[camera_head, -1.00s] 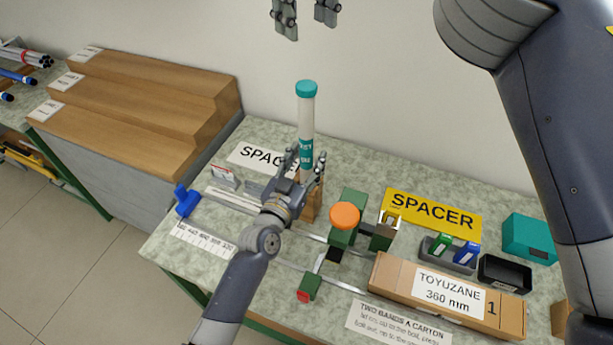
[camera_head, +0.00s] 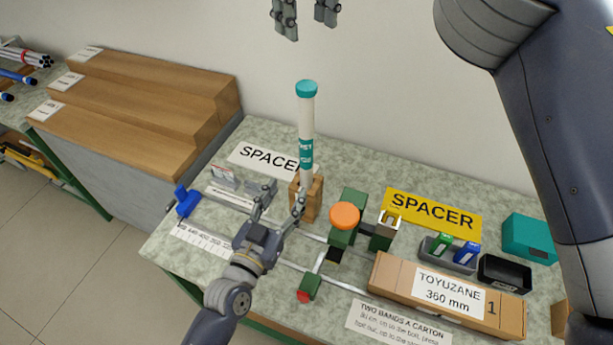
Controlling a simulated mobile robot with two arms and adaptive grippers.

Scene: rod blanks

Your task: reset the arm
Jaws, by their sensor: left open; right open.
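My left gripper (camera_head: 280,206) is open and empty in front of the wooden block (camera_head: 309,197), lower left of the white tube. The white tube (camera_head: 306,126) has a teal cap and a teal label and stands upright in the wooden block. My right gripper (camera_head: 305,16) is open at the top edge of the view, high against the wall, with nothing between its fingers. My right arm (camera_head: 545,130) fills the right side of the view.
A green fixture with an orange knob (camera_head: 343,216) stands right of the block. A long carton (camera_head: 400,282) lies at the bench front. Black and teal boxes (camera_head: 529,238) are at the right. Wooden steps (camera_head: 150,110) stand left. A blue-handled slide (camera_head: 187,201) lies near the left bench edge.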

